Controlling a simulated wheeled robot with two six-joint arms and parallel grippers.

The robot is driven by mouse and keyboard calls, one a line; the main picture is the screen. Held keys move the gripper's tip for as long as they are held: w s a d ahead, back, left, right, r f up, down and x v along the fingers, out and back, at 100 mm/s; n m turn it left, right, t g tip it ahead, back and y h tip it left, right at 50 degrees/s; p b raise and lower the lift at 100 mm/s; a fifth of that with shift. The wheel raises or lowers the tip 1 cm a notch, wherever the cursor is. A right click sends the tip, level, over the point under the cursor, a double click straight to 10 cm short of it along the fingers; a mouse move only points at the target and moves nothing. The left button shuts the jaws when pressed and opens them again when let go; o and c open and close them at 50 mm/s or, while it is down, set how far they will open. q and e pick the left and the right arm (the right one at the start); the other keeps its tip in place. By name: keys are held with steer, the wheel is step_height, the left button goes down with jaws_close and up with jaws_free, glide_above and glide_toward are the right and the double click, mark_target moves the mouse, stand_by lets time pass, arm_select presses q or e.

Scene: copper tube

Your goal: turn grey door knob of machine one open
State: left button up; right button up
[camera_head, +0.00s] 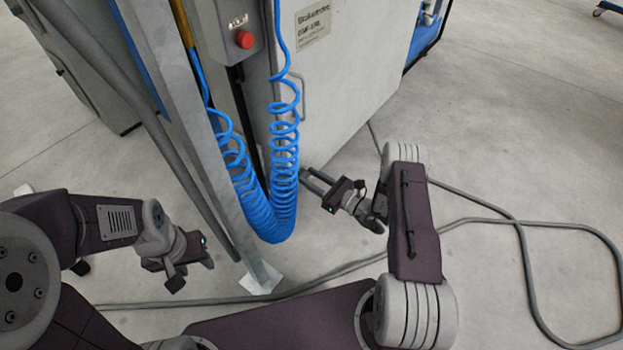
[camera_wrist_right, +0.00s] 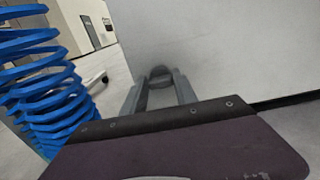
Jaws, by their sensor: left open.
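The grey door knob (camera_wrist_right: 160,72) is a dark rounded piece on the pale door of the machine (camera_head: 345,70). In the right wrist view it stands between the two grey fingers of my right gripper (camera_wrist_right: 160,90). The fingers are spread to either side of it, and I cannot tell whether they press on it. In the head view my right gripper (camera_head: 314,181) reaches the lower left part of the door, and the knob is hard to make out there. My left gripper (camera_head: 205,252) is open and empty, left of the grey post and away from the door.
Coiled blue hoses (camera_head: 265,200) hang just left of my right gripper. A grey post (camera_head: 262,279) stands between my arms. A control box with a red button (camera_head: 244,40) and a door handle (camera_head: 299,97) are above. A cable (camera_head: 530,270) loops over the open floor at right.

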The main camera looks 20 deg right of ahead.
jaws_close()
steer(key=m+p, duration=0.1)
steer(key=m, duration=0.2)
steer(key=shift+p, duration=0.4)
steer(key=m+p, duration=0.1)
steer(key=m, duration=0.3)
steer(key=shift+w+d+m, duration=0.1)
steer(key=shift+d+m, duration=0.05)
steer(key=shift+m, duration=0.25)
steer(key=m+p, duration=0.1)
steer(key=m, duration=0.4)
steer(key=shift+f, duration=0.2)
steer(key=m, duration=0.5)
steer(key=shift+f, duration=0.15)
steer(key=o, duration=1.2)
jaws_free()
steer(key=shift+d, duration=0.1)
